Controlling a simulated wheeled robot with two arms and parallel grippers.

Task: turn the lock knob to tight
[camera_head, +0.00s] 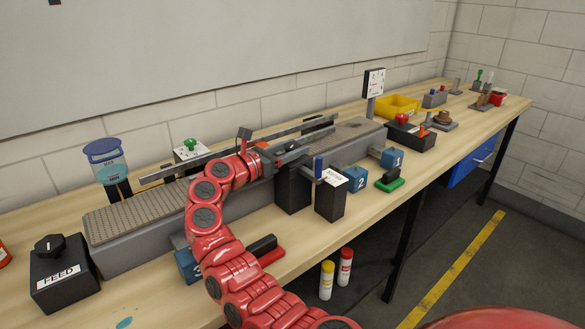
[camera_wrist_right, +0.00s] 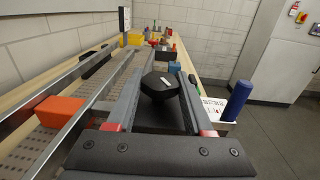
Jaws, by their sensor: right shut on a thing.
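The lock knob (camera_wrist_right: 157,90) is a black, faceted knob with a short white mark on top, seen in the right wrist view. It lies between the two fingers of my right gripper (camera_wrist_right: 160,80), which is shut on it. In the head view my right gripper (camera_head: 288,158) is over a black post (camera_head: 292,192) beside the conveyor, and the knob is hidden there. A black box with a white label card (camera_head: 331,179) stands just right of the post, but its text is too small to read. My left gripper is not in view.
A conveyor (camera_head: 115,222) with metal guide rails runs along the bench. A blue upright cylinder (camera_wrist_right: 238,98) stands close to the right gripper. A black FEED box (camera_head: 62,280) is at the left; blue numbered blocks (camera_head: 356,179) and a green-based item (camera_head: 390,182) lie to the right.

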